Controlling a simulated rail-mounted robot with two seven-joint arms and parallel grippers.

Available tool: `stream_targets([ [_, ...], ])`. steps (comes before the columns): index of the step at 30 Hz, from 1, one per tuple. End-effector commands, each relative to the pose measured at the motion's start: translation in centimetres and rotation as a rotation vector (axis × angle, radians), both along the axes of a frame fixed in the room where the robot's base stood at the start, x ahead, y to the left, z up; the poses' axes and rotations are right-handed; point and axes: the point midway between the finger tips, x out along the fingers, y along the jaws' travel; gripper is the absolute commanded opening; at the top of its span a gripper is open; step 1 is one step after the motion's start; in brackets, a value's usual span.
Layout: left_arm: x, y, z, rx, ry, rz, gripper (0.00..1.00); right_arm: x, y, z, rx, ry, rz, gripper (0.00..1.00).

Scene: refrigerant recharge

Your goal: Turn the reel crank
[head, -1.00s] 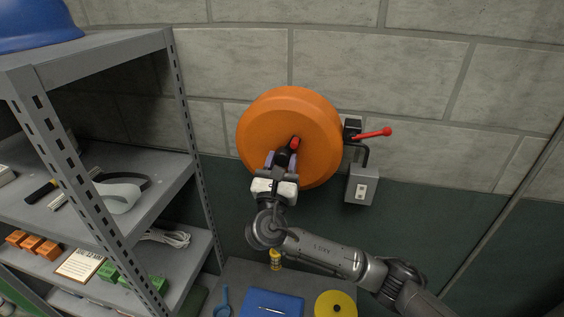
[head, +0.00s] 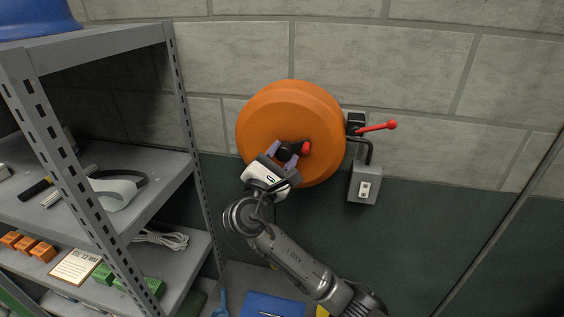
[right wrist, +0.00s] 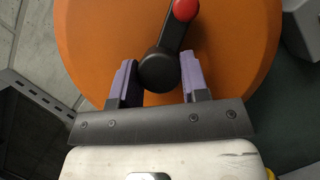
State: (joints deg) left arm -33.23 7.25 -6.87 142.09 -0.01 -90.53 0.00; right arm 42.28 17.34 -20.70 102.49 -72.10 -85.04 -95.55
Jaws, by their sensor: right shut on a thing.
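The orange reel (head: 262,118) is a round drum on the block wall, in the middle of the head view. Its crank (head: 305,148) is a short black arm with a black hub at one end and a red knob at the other. The crank points right in the head view and up in the right wrist view (right wrist: 179,32). The red knob is outside the fingers. My left gripper is not in view.
A red-handled lever (head: 377,127) and a grey switch box (head: 364,184) are on the wall just right of the reel. A grey metal shelf (head: 185,120) with several items stands at the left. A blue item (head: 270,304) lies on the surface below.

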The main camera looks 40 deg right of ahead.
Motion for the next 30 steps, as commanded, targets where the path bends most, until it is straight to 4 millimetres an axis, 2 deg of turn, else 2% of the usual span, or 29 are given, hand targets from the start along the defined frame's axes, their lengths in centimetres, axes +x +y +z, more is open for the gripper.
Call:
stream_targets([
  [12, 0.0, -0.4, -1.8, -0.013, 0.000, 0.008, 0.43, 0.1, 0.2, 0.1, 0.240, -0.322, 0.000, 0.18],
  [30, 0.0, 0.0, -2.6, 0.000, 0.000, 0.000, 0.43, 0.2, 0.2, 0.5, 0.577, -0.779, -0.001, 0.18],
])
